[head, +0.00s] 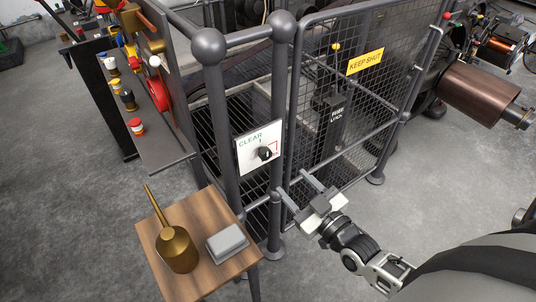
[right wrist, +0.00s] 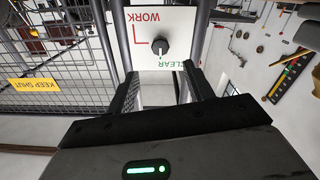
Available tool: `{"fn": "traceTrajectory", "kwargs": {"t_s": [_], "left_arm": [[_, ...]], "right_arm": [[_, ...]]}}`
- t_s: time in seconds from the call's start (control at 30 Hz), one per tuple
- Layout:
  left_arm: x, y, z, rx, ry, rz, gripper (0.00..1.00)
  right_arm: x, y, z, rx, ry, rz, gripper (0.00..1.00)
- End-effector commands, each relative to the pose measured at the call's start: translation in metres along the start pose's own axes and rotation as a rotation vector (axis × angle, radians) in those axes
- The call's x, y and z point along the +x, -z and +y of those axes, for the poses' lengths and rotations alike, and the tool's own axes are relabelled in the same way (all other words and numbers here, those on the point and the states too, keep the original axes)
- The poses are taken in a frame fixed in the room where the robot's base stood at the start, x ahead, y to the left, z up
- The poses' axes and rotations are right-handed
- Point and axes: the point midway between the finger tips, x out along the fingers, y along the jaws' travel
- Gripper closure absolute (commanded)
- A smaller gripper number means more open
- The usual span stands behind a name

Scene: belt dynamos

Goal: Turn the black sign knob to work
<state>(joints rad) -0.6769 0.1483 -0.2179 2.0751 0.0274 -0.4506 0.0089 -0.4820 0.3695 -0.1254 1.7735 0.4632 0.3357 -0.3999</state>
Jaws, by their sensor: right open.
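A white sign plate (head: 245,158) is fixed to the grey railing posts, with a round black knob (head: 264,153) on it. The plate has green CLEAR lettering, and red WORK lettering shows in the right wrist view, where the plate (right wrist: 138,58) is upside down. There the knob (right wrist: 160,47) sits between the two words; I cannot tell its exact pointing. My right gripper (head: 295,184) is open and empty, below and to the right of the plate, apart from the knob. In the right wrist view its fingers (right wrist: 160,82) lie on either side below the knob. My left gripper is out of view.
A mesh gate (head: 370,105) with a yellow KEEP SHUT sign (head: 365,61) is behind my right gripper. A control panel (head: 160,140) stands left.

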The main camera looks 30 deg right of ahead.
Motion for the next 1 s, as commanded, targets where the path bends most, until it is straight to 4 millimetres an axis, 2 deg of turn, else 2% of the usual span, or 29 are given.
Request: {"fn": "traceTrajectory", "kwargs": {"t_s": [0.03,0.2,0.4,0.5,0.67,0.93,0.97,1.0], "left_arm": [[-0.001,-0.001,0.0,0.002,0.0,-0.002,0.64],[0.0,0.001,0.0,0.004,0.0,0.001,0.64],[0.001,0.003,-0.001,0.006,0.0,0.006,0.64],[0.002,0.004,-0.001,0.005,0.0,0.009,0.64],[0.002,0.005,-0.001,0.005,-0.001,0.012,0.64],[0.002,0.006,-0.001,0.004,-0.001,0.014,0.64],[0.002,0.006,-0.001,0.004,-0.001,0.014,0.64],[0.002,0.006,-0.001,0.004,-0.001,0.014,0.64]], "right_arm": [[0.014,0.002,0.001,0.0,-0.002,0.005,0.48],[0.051,0.001,0.0,0.0,-0.001,0.004,0.48],[0.087,0.001,0.0,0.001,0.0,0.002,0.48],[0.099,0.0,-0.001,0.001,0.0,0.001,0.48],[0.108,0.0,-0.001,0.001,0.001,0.0,0.48],[0.109,0.0,-0.001,0.001,0.001,-0.001,0.48],[0.109,0.0,-0.001,0.001,0.001,-0.001,0.51],[0.109,0.0,-0.001,0.001,0.001,-0.001,0.62]]}}
